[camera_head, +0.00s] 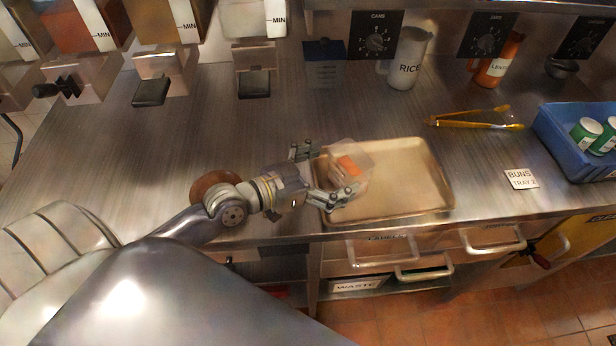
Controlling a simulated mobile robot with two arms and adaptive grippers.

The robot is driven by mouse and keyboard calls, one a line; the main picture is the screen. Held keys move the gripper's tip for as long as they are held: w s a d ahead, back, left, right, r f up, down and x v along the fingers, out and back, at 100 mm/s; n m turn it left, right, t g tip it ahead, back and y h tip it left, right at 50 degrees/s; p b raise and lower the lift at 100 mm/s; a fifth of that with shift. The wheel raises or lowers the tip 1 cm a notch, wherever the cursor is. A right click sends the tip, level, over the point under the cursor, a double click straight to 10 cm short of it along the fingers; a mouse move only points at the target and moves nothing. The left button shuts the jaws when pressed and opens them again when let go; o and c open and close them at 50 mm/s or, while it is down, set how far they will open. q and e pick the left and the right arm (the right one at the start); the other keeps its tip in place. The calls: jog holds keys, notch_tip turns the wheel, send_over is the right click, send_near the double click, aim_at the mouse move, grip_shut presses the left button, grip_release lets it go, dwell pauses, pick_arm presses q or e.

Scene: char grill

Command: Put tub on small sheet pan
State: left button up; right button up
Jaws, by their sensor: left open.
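The tub (347,168) is a small clear container with something orange in it. It is at the left end of the small sheet pan (410,185), over the pan's surface; I cannot tell whether it rests fully on the pan. The pan is a shallow tan tray lying on the steel counter near its front edge. My left gripper (325,172) comes in from the left and is open, with its two fingers apart on the near and far sides of the tub's left end. My right gripper is not in view.
Yellow tongs (478,120) lie behind the pan to the right. A blue crate (570,150) with green-labelled cans stands at the right. A brown round object (213,182) is partly behind my arm. Drawers lie below.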

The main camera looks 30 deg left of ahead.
pick_arm(q)
jog(key=b+v, duration=0.1)
jog(key=v, duration=0.7)
dwell(0.5)
